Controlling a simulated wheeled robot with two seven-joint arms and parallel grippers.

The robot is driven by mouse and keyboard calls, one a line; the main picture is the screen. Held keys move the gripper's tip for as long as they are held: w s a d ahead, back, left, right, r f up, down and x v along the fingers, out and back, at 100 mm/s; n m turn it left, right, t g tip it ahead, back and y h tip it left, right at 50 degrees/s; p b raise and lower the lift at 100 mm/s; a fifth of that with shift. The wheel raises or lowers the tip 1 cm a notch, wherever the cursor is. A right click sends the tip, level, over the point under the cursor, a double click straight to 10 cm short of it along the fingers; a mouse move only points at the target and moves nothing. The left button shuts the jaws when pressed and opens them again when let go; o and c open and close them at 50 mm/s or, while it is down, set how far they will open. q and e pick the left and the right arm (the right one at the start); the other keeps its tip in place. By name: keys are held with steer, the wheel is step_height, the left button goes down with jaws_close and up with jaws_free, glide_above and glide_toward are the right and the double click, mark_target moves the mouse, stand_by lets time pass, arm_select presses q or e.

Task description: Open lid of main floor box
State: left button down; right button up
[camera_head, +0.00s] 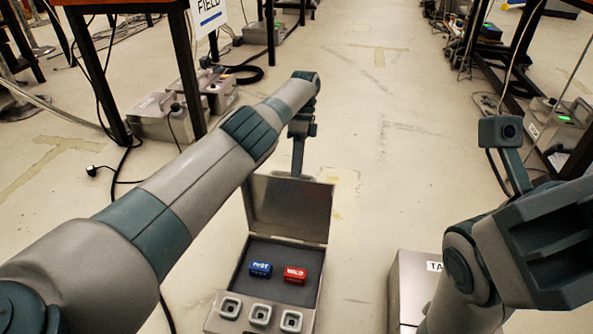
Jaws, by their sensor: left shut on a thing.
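The main floor box (232,288) is a grey box standing on the floor at the lower middle. Its lid (290,208) is hinged at the far side and stands raised, so the inside shows. Several square sockets (261,315) line the near edge. My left gripper (298,170) is at the lid's top edge, shut on it; its fingertips are partly hidden. My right gripper (545,240) is at the right; its fingers cannot be made out.
Another grey box (408,280) with a partly hidden label stands to the right, partly behind my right arm. Tables with cables and equipment boxes (165,115) flank the aisle on both sides. The floor (370,130) beyond the open box is clear.

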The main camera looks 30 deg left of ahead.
arm_select(q)
steer(key=c, duration=1.6)
jaws_free()
steer(key=shift+s+f, duration=0.1)
steer(key=shift+f, duration=0.3)
steer(key=shift+c, duration=0.2)
steer(key=shift+r, duration=0.3)
